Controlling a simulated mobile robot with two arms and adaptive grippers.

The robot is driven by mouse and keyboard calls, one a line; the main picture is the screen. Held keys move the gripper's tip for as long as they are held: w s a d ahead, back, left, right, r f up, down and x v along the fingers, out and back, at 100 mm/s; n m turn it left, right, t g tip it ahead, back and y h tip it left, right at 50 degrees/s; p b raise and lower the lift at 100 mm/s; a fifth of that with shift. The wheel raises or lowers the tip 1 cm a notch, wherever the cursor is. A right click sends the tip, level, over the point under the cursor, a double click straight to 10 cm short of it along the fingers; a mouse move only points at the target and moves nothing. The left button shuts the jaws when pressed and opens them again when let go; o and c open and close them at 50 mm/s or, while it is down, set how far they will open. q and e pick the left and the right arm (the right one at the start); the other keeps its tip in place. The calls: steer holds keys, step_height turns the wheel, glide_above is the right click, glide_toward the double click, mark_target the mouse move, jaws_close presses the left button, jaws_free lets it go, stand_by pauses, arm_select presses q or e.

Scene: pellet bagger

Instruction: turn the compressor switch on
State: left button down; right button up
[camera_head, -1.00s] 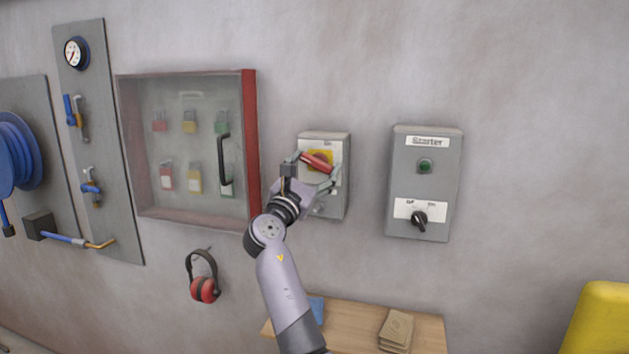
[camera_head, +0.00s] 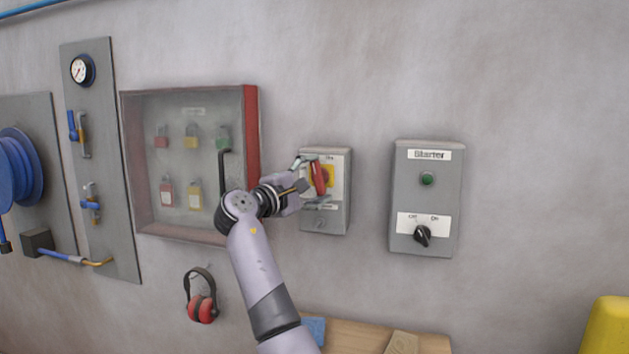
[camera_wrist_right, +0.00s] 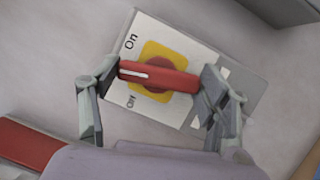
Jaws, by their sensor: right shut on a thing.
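The switch box (camera_head: 338,218) is a grey wall box with a white plate, a yellow square and a red rotary handle (camera_head: 319,178). In the head view the handle stands nearly upright, tilted slightly, with the On label to its upper right. In the right wrist view the handle (camera_wrist_right: 160,77) lies across the yellow square, its white-marked end between the On and Off labels. My right gripper (camera_head: 308,178) is shut on the handle; in the right wrist view its fingers (camera_wrist_right: 158,85) are at the handle's two ends. My left gripper is not in view.
A red-framed padlock cabinet (camera_head: 252,140) is close left of the switch box. A grey Starter box (camera_head: 400,200) with a black knob is to the right. Bare wall lies above.

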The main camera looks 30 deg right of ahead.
steer(key=shift+m+g+y, duration=0.3)
steer(key=shift+m+y, duration=0.1)
steer(key=shift+m, duration=0.8)
steer(key=shift+p, duration=0.3)
steer(key=o, duration=1.2)
steer(key=shift+c, duration=0.2)
steer(key=v, duration=1.2)
steer(key=shift+r, duration=0.1)
